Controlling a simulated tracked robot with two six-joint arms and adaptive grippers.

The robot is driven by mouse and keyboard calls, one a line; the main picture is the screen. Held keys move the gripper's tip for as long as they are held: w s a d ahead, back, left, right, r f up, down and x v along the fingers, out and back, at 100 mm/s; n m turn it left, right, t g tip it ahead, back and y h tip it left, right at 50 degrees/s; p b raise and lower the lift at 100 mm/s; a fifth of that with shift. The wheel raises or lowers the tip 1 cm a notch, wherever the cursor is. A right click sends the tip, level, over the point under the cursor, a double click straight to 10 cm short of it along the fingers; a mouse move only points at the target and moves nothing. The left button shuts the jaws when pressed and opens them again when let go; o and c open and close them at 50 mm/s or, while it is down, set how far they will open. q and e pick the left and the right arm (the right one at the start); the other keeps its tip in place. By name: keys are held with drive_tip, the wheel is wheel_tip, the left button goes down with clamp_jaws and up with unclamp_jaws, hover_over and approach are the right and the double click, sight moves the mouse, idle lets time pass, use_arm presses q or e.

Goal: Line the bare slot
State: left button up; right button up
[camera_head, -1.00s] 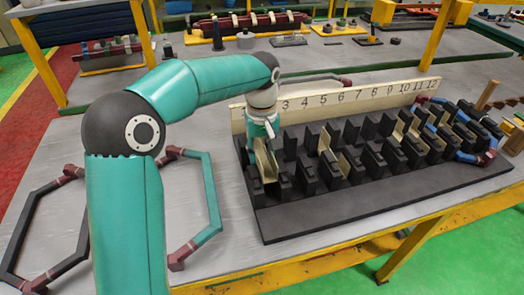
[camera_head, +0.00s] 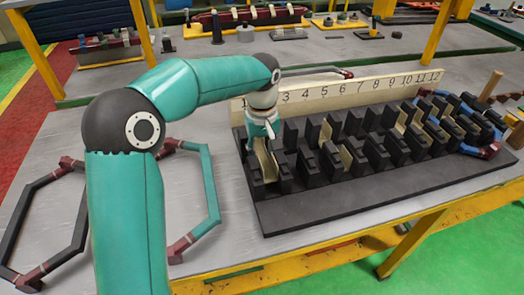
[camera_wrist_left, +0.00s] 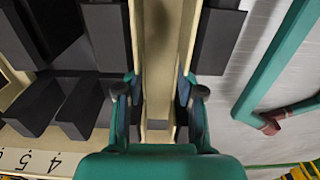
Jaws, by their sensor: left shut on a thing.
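The dark stator block (camera_head: 350,200) has two rows of black teeth, with a numbered board (camera_head: 370,93) behind it. In the left wrist view the fingers (camera_wrist_left: 158,108) flank the liner (camera_wrist_left: 187,45), which runs lengthwise between black teeth. I cannot tell whether it is fully seated. Cream liners (camera_head: 346,157) also show in some slots further right. My right gripper is out of view.
A blue and dark red coil (camera_head: 488,152) sits at the block's right end, near a wooden peg (camera_head: 490,86). Bare tabletop (camera_head: 225,255) lies in front.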

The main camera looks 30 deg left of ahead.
sight(262, 159)
use_arm(q)
drive_tip(key=shift+f+b, duration=0.45)
drive_tip(key=shift+f, duration=0.2)
drive_tip(key=shift+f+b, duration=0.3)
drive_tip(key=shift+f, duration=0.25)
idle(0.7)
drive_tip(key=o, duration=0.9)
drive_tip(key=shift+o, duration=0.2)
drive_tip(key=shift+r, duration=0.25)
drive_tip(key=shift+r+p, duration=0.55)
drive_tip(key=shift+p, duration=0.2)
wheel_tip(262, 159, up, 8)
drive_tip(key=p, duration=0.6)
drive_tip(key=shift+f+p, duration=0.2)
drive_tip(key=shift+p, duration=0.15)
